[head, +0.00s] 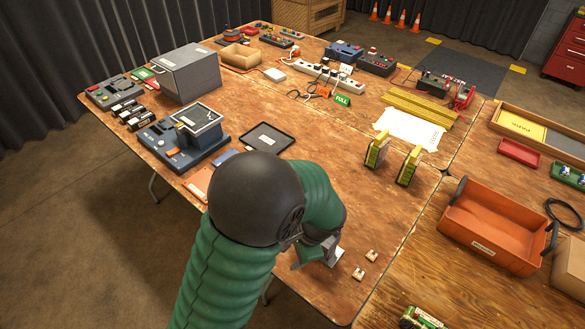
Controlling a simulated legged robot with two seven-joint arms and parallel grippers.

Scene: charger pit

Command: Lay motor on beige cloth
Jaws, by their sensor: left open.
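My left gripper (327,256) is at the end of the green arm at the lower middle, low over the near part of the wooden table. It is open, and its fingers are partly hidden by the arm. I see nothing held in it. A flat off-white sheet (410,128), perhaps the beige cloth, lies at the table's right side, beyond two upright green-and-yellow items. I cannot make out the motor for certain; my arm hides part of the table. My right gripper is not in view.
Two small tan pieces (372,256) lie just right of the gripper. Two upright green-and-yellow items (377,150) stand beyond. An orange crate (488,232) is at right. A black tray (266,138) and a grey-blue machine (180,140) are at left. The table middle is mostly clear.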

